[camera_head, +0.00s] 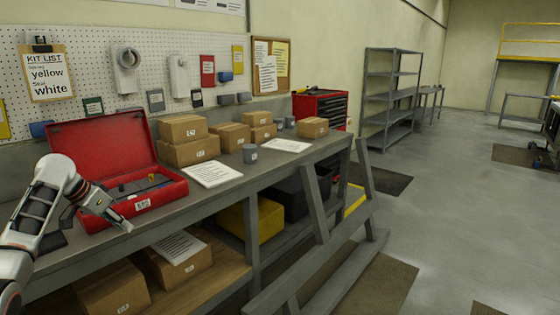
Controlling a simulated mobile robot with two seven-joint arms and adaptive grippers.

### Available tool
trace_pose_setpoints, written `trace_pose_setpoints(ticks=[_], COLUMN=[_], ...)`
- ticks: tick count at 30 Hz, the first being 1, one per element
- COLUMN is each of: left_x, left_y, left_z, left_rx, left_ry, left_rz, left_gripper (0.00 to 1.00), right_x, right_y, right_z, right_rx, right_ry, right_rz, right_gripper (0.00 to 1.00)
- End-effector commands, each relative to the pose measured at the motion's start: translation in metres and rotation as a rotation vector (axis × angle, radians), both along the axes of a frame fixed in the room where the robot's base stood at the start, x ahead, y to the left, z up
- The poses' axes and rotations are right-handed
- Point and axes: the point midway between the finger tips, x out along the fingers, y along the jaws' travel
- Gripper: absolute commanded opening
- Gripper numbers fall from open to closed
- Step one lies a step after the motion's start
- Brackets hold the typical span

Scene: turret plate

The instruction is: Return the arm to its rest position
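My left arm comes in from the left, and its gripper (122,222) hangs at the front left of the open red case (162,199). The fingers point down and to the right, over or just in front of the case's front edge. They are small here, so whether they are open or shut is unclear, and I see no object held between them. The case stands on the grey workbench (228,191) with its lid up and a few small items inside. My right gripper is not in view.
Cardboard boxes (190,151), a grey cup (250,153) and white sheets (212,173) lie on the bench right of the case. A pegboard (213,50) stands behind. A slanted grey frame (318,222) is at the bench's front. Open floor (450,210) lies to the right.

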Motion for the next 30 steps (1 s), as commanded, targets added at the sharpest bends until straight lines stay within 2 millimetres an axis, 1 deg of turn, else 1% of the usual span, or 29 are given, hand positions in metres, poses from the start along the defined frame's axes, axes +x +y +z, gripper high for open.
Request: trace_pose_setpoints(ticks=[1,2,3,5,6,8,9,11,12,14,15,17,18,20,21,23,24,26,27,29,30], left_x=[-0.004,-0.005,-0.008,-0.015,-0.020,-0.030,-0.038,-0.051,-0.061,-0.076,-0.089,-0.107,-0.121,-0.142,-0.157,-0.180,-0.196,-0.220,-0.237,-0.263,-0.280], left_y=[-0.008,-0.012,-0.017,-0.026,-0.032,-0.042,-0.049,-0.060,-0.068,-0.080,-0.089,-0.102,-0.110,-0.124,-0.133,-0.147,-0.157,-0.171,-0.180,-0.194,-0.203], left_z=[-0.035,-0.053,-0.076,-0.110,-0.132,-0.163,-0.184,-0.212,-0.231,-0.257,-0.273,-0.295,-0.309,-0.328,-0.339,-0.352,-0.360,-0.370,-0.375,-0.380,-0.382], left_rx=[0.022,0.034,0.049,0.070,0.084,0.103,0.115,0.129,0.137,0.146,0.151,0.154,0.157,0.157,0.154,0.150,0.145,0.135,0.128,0.114,0.105], left_ry=[0.010,0.010,0.008,0.003,0.000,-0.010,-0.016,-0.029,-0.039,-0.056,-0.068,-0.088,-0.100,-0.122,-0.137,-0.161,-0.177,-0.202,-0.218,-0.243,-0.261], left_rz=[0.010,0.019,0.030,0.041,0.049,0.057,0.060,0.064,0.066,0.067,0.067,0.066,0.065,0.063,0.061,0.059,0.058,0.057,0.056,0.056,0.056], left_gripper=[0.18,0.18,0.18,0.18,0.18,0.18,0.18,0.18,0.18,0.18,0.18,0.18,0.18,0.18,0.18,0.18,0.18,0.18,0.18,0.18,0.18], right_x=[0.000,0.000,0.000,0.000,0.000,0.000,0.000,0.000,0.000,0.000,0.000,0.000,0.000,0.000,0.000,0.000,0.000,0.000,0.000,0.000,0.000], right_y=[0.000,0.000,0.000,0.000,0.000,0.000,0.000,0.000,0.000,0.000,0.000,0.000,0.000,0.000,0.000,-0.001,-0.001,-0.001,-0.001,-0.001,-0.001], right_z=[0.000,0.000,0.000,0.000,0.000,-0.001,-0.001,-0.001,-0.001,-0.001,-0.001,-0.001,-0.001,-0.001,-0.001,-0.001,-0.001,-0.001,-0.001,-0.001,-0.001], right_rx=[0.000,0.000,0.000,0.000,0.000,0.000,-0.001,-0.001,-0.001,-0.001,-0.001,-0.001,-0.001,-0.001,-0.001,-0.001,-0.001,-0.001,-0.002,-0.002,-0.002], right_ry=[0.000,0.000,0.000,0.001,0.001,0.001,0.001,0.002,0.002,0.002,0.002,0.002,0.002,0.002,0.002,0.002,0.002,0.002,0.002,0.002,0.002], right_rz=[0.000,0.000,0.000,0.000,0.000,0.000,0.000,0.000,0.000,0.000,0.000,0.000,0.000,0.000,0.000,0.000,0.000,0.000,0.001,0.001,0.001], right_gripper=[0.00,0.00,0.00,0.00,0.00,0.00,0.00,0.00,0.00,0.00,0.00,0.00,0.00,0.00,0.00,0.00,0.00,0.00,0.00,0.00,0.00])
